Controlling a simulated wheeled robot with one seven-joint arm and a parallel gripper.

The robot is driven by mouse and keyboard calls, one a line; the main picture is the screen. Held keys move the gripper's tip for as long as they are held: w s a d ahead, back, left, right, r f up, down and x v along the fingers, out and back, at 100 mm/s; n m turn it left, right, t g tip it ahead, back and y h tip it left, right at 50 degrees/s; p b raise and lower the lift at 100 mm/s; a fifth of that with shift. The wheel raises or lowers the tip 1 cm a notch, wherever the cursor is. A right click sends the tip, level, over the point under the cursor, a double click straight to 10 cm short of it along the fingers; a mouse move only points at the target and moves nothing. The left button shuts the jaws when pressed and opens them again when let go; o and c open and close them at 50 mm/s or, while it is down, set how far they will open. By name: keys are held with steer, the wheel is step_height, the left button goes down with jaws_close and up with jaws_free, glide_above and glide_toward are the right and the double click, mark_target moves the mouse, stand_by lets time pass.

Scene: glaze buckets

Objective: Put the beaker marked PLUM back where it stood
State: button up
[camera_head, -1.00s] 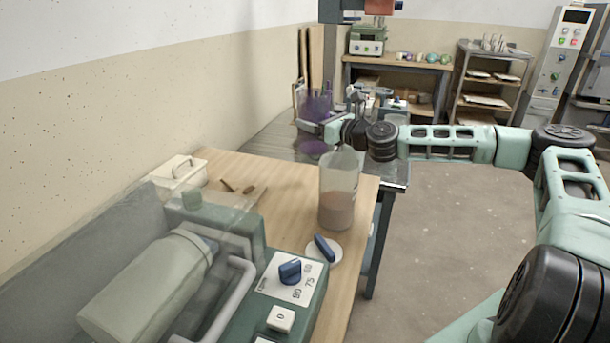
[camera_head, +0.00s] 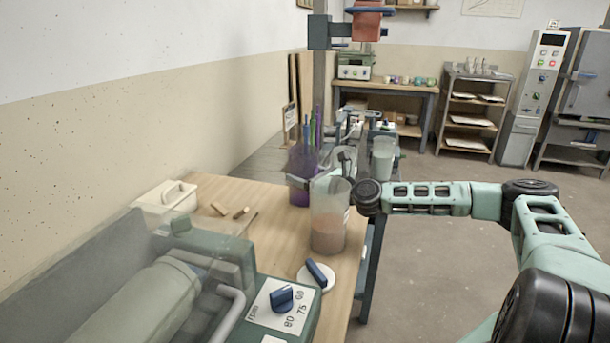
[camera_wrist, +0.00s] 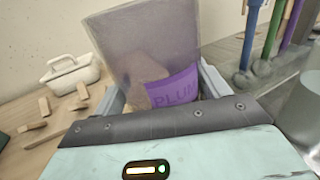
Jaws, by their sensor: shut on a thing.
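The PLUM beaker (camera_wrist: 150,50) is translucent with a purple label, and fills the middle of the wrist view. My gripper (camera_wrist: 162,92) is shut on it, one finger on each side. In the head view the purple beaker (camera_head: 301,170) looks about upright, just behind and left of a clear beaker with pinkish-brown contents (camera_head: 328,222). My gripper (camera_head: 299,183) there is partly hidden behind that clear beaker. I cannot tell whether the PLUM beaker's base touches a surface.
Upright blue, green and purple rods (camera_wrist: 270,40) stand just right of the held beaker. A beaker with mint contents (camera_head: 383,160) stands farther back. A white lidded box (camera_head: 166,197), small wooden pieces (camera_head: 240,212), a white disc with a blue bar (camera_head: 316,275) and a roller machine (camera_head: 150,290) are nearer.

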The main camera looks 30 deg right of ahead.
steer(key=shift+f, duration=0.15)
steer(key=o, duration=1.4)
steer(key=shift+s+d+r, duration=0.1)
steer(key=shift+r, duration=0.1)
steer(key=b+v, duration=0.1)
steer(key=v, duration=1)
steer(key=shift+s+d+f, duration=0.1)
steer(key=shift+s+f, duration=0.05)
steer(key=shift+s, duration=0.25)
